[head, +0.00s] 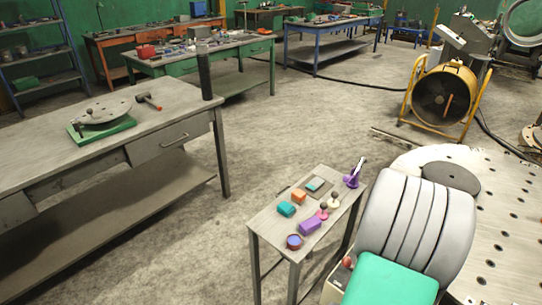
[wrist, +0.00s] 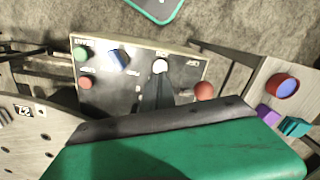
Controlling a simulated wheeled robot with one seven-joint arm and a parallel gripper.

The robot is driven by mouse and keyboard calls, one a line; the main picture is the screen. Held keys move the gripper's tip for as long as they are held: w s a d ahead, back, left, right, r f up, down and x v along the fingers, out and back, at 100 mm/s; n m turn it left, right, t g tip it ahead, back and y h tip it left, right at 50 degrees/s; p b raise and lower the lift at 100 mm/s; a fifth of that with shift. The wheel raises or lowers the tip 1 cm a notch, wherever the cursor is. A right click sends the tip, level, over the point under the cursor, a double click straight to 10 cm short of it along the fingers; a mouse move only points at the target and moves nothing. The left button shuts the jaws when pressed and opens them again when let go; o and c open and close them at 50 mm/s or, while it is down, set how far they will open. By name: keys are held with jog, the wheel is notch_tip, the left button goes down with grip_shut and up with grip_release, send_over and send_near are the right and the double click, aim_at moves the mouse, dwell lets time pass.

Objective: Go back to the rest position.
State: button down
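I cannot make out my gripper's fingers in either view. In the head view, a grey ribbed part and a teal part fill the lower right; they may be my own arm. In the wrist view a large green surface with a dark edge covers the bottom. Beyond it is a control panel (wrist: 120,88) with coloured knobs and a dark wedge shape in front. I see nothing held.
A small table (head: 262,226) carries a purple block (head: 310,226), a teal block (head: 286,209), an orange block (head: 298,196) and a round blue-centred dish (head: 294,241). A round perforated metal table (head: 500,225) is at right. A workbench (head: 60,158) stands left. Open floor (head: 290,125) lies between.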

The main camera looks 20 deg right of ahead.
jog(key=s+a+m+g+y, duration=0.1)
jog(key=s+a+m, duration=0.1)
jog(key=s+a, duration=0.45)
jog(key=w+a+r+n+t, duration=0.1)
jog(key=w+a+r+n, duration=0.2)
jog(key=a, duration=0.5)
jog(key=w+a+r+n+t+h, duration=0.1)
jog(key=w+a+r+n+t, duration=0.1)
jog(key=w+a+r+n, duration=0.2)
jog(key=w+a+r+n+t, duration=0.1)
jog(key=w+a+r+n, duration=0.2)
jog(key=w+a+r, duration=0.3)
jog(key=a+r, duration=0.3)
jog(key=a, duration=0.4)
jog(key=shift+w+r+n+t, duration=0.15)
jog(key=shift+w+n+t, duration=0.15)
jog(key=shift+w+n, duration=0.1)
jog(key=shift+d, duration=0.1)
